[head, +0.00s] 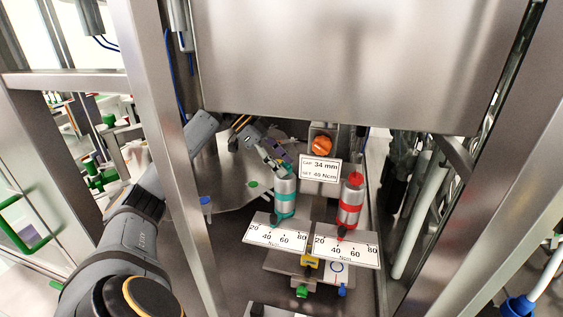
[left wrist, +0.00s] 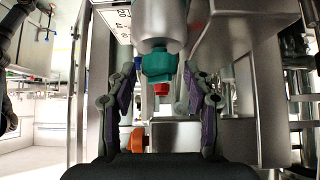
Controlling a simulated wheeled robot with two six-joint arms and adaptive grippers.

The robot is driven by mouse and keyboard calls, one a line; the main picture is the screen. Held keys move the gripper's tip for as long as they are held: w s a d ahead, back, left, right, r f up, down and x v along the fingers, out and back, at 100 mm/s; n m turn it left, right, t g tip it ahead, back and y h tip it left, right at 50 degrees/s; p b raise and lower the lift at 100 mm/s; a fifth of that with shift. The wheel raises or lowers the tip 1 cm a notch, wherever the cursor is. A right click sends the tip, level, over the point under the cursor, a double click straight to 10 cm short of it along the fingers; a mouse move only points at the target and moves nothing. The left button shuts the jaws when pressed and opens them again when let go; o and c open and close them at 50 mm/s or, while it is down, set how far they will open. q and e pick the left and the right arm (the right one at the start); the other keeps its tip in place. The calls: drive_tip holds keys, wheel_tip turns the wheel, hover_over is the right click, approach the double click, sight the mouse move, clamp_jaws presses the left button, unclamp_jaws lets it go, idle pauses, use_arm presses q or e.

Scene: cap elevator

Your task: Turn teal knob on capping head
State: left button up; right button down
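The silver capping head with the teal knob (head: 284,198) stands upright behind the left scale plate in the head view. In the left wrist view the teal knob (left wrist: 159,65) is ahead, between the two finger lines, with gaps on both sides. My left gripper (head: 274,162) reaches in from the left, close to the top of the teal head. In the left wrist view my left gripper (left wrist: 159,78) is open, with purple-padded fingers spread and nothing between the pads near the palm. Contact with the knob does not show. My right gripper is not in view.
A red-ringed head (head: 351,201) stands just right of the teal one. An orange knob (head: 322,145) and a label plate (head: 320,169) sit behind. Two white scale plates (head: 275,237) are in front. Steel frame posts (head: 165,130) and a large housing (head: 350,60) hem in the space.

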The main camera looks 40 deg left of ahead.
use_arm(q)
drive_tip(key=v, duration=0.7)
drive_tip(key=shift+a, duration=0.15)
